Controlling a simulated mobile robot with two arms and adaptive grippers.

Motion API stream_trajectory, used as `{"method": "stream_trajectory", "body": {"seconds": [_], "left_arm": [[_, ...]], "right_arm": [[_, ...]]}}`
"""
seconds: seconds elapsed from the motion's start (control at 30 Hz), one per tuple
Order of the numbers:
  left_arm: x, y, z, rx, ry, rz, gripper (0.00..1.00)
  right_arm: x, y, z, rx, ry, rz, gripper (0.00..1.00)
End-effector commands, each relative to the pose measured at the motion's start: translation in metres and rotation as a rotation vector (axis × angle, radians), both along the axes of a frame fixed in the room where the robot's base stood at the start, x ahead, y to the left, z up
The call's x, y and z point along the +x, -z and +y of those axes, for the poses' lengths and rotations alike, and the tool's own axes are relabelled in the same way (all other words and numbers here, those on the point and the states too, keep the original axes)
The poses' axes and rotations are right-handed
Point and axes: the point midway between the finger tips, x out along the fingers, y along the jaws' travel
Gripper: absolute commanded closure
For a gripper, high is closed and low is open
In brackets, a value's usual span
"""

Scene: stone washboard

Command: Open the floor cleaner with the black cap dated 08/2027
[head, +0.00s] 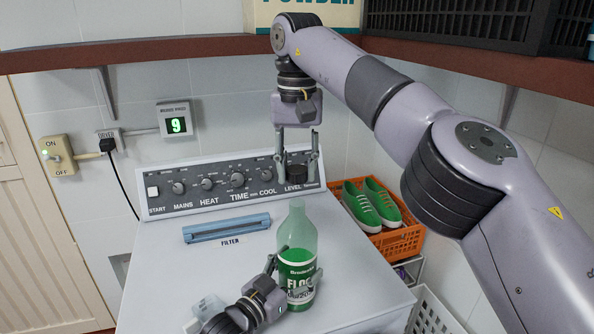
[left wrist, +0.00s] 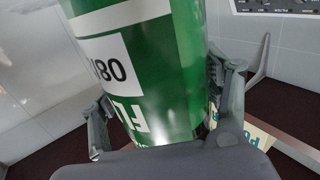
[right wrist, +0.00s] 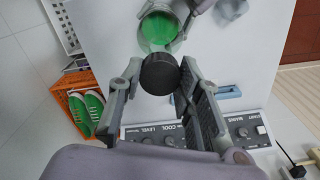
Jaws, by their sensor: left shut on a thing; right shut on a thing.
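The floor cleaner bottle (head: 299,248), clear above and green below, stands upright on the white machine top. Its label reads "FLO". My left gripper (head: 295,282) is shut around its lower body. The left wrist view shows the green bottle (left wrist: 160,75) close up, with a white tag upside down that seems to start "08"; the rest is hidden. My right gripper (head: 297,177) is shut on the black cap (head: 297,170) and holds it above the bottle's neck, with a gap between. The right wrist view also shows the cap (right wrist: 160,74) between the fingers.
The control panel (head: 225,190) with knobs stands behind. A blue filter handle (head: 227,228) lies on the machine top. An orange basket (head: 400,243) with green shoes (head: 372,205) is at the right. A shelf (head: 180,45) runs above.

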Motion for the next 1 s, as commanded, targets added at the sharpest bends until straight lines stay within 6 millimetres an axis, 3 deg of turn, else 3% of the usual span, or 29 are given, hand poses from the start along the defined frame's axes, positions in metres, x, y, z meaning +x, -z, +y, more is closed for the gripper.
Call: {"method": "stream_trajectory", "body": {"seconds": [0.4,0.77,1.0], "left_arm": [[0.000,0.000,0.000,0.000,0.000,0.000,0.06],[-0.003,0.000,0.002,0.000,0.000,0.000,0.06],[-0.034,0.002,0.027,0.001,-0.001,0.003,0.06]], "right_arm": [[0.000,0.000,0.000,0.000,0.000,0.000,1.00],[0.000,0.000,0.000,0.000,0.000,0.000,1.00],[0.000,0.000,0.000,0.000,0.000,0.000,1.00]]}}
